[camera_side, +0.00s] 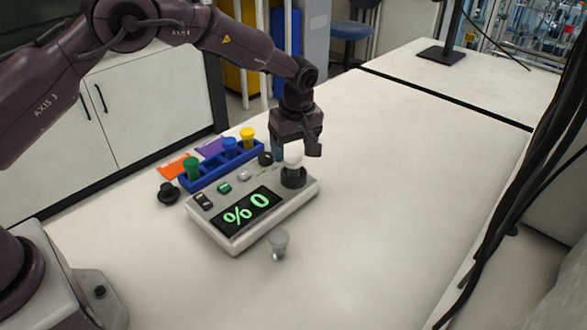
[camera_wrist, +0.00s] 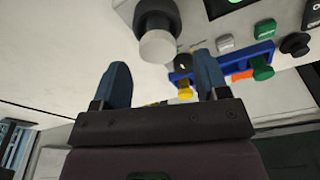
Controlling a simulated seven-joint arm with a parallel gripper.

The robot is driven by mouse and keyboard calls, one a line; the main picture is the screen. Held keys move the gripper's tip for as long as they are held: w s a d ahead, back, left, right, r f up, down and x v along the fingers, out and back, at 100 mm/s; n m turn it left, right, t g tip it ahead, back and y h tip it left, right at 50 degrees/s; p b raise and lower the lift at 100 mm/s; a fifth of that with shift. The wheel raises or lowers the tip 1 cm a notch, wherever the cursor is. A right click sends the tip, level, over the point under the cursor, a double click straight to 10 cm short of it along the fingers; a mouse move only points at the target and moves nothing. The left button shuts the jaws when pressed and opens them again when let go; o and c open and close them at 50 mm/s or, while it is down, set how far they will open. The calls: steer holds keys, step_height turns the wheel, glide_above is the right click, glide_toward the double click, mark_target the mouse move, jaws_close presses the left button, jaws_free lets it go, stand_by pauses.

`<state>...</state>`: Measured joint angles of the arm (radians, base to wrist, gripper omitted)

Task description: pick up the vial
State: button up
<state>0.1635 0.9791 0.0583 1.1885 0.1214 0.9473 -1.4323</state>
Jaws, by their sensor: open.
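A vial with a white top (camera_side: 293,159) stands upright in the dark round holder (camera_side: 293,179) at the right end of the grey device (camera_side: 236,236). The white top also shows in the wrist view (camera_wrist: 158,46), just beyond my fingertips. My gripper (camera_side: 297,150) is right above and close around this top in the side view; contact cannot be told. In the wrist view my gripper (camera_wrist: 160,72) has its two blue fingers spread wide with nothing held between them. A small clear grey cup or vial (camera_side: 278,244) stands on the table in front of the device.
The device's display (camera_side: 250,210) reads "% 0". A blue rack (camera_side: 221,168) behind it holds green, blue and yellow capped vials. Orange (camera_side: 172,167) and purple labels lie behind the rack. A black knob-like object (camera_side: 168,193) is at left. The table's right side is clear.

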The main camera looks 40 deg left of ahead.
mark_target(294, 159)
steer(key=f, duration=0.4)
steer(key=shift+w+a, duration=0.15)
steer(key=shift+a, duration=0.05)
steer(key=c, duration=1.1)
steer(key=shift+r, duration=0.1)
